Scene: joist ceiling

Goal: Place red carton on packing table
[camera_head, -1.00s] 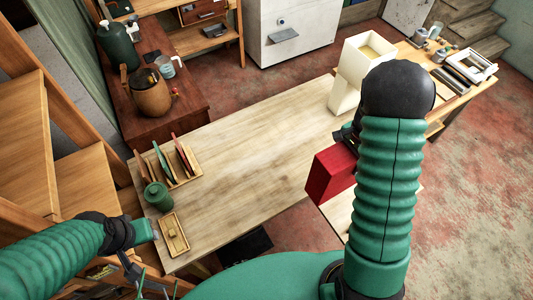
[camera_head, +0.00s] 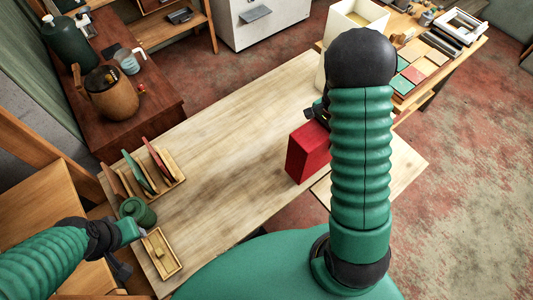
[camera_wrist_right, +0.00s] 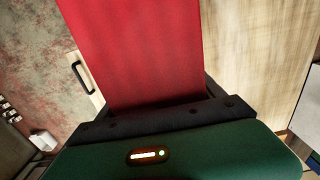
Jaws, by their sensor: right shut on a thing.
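The red carton (camera_head: 308,153) is held by my right gripper (camera_head: 320,112) near the right edge of the light wooden table (camera_head: 225,150). I cannot tell whether its underside touches the tabletop. In the right wrist view the carton (camera_wrist_right: 135,50) fills the upper middle, between the dark fingers of my right gripper (camera_wrist_right: 160,110). My right arm hides part of the table's right side in the head view. My left gripper (camera_head: 132,245) is at the table's near left corner, by a green canister; its fingers are too unclear to judge.
A rack with upright boards (camera_head: 150,172), a green canister (camera_head: 137,210) and a small wooden tray (camera_head: 160,254) occupy the table's left end. A cream bin (camera_head: 352,22) stands at the far right. The table's middle is clear.

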